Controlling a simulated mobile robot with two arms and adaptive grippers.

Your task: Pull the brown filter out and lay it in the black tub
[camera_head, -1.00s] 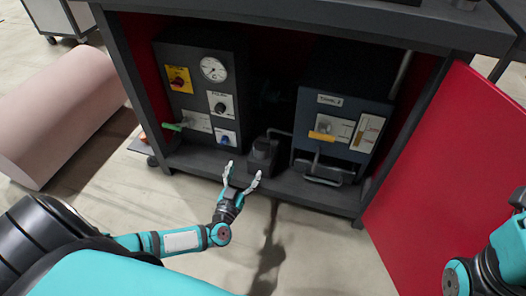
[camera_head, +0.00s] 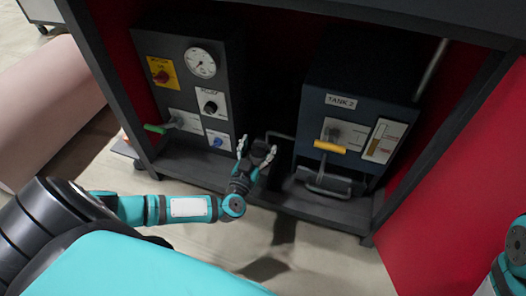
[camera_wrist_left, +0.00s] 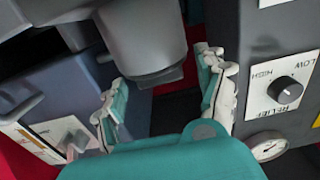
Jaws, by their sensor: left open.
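My left gripper (camera_head: 256,152) is open inside the front of the cabinet, between the two dark units. In the left wrist view its fingers (camera_wrist_left: 162,88) are spread on either side of the lower end of a dark grey rounded housing (camera_wrist_left: 145,35). I cannot tell whether they touch it. In the head view the fingers partly cover this small dark block (camera_head: 262,148). I can make out no brown filter and no black tub in either view. Part of my right arm shows at the right edge, with its gripper out of view.
The left unit (camera_head: 188,98) carries a gauge, knobs and a green-handled lever (camera_head: 156,128). The right unit (camera_head: 335,118), marked TANK 2, has a yellow handle (camera_head: 329,147) and a tray-like bracket below. A red door (camera_head: 455,165) stands open at the right. A pink roll (camera_head: 45,100) lies at left.

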